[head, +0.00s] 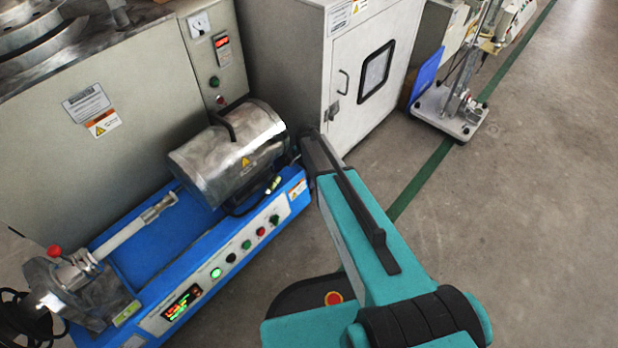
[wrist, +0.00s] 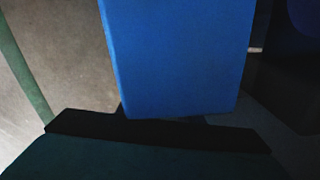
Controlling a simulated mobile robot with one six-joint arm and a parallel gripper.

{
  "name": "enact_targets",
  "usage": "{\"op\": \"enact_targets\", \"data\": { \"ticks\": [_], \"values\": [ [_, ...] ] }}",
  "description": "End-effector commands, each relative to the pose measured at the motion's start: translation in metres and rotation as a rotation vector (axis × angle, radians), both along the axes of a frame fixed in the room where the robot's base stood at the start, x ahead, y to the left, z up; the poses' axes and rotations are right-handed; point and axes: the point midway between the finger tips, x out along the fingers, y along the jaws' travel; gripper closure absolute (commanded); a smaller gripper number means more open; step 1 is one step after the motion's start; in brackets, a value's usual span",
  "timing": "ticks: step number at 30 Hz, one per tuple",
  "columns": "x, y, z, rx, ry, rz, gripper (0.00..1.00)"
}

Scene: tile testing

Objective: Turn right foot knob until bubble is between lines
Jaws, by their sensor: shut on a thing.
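The blue machine base (head: 150,240) carries a steel drum (head: 215,165). A small yellow-green vial (head: 273,185), apparently the bubble level, lies on the base near the drum's right end. Its bubble and lines are too small to read. My teal arm reaches to the base's right end, where its tip hides the right foot knob in the head view. In the wrist view my dark gripper (wrist: 160,124) is at the bottom, against the base's blue end panel (wrist: 180,55). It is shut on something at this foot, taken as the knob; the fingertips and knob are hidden.
A grey cabinet with a door (head: 370,75) stands just behind the base's right end. A grey housing (head: 90,150) backs the machine on the left. A white wheeled stand (head: 450,112) is farther back. The concrete floor (head: 530,210) at right is clear, crossed by a green line.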

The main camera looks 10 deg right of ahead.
Motion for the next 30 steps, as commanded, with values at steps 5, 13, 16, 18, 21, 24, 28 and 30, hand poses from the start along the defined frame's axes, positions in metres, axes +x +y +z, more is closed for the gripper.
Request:
{"op": "enact_targets", "data": {
  "ticks": [5,13,16,18,21,24,28,30],
  "values": [
    [0.003,0.002,0.000,0.003,-0.007,0.001,0.49],
    [0.001,0.001,0.000,0.002,-0.004,0.001,0.49],
    [0.001,0.001,0.003,0.002,-0.004,0.001,0.49],
    [0.001,0.001,0.007,0.002,-0.004,0.001,0.49],
    [0.001,0.001,0.016,0.002,-0.004,0.001,0.49],
    [0.001,0.001,0.028,0.001,-0.005,0.001,0.49],
    [0.001,0.001,0.049,0.001,-0.005,0.001,0.49],
    [0.001,0.001,0.060,0.002,-0.005,0.001,0.49]
  ]
}}
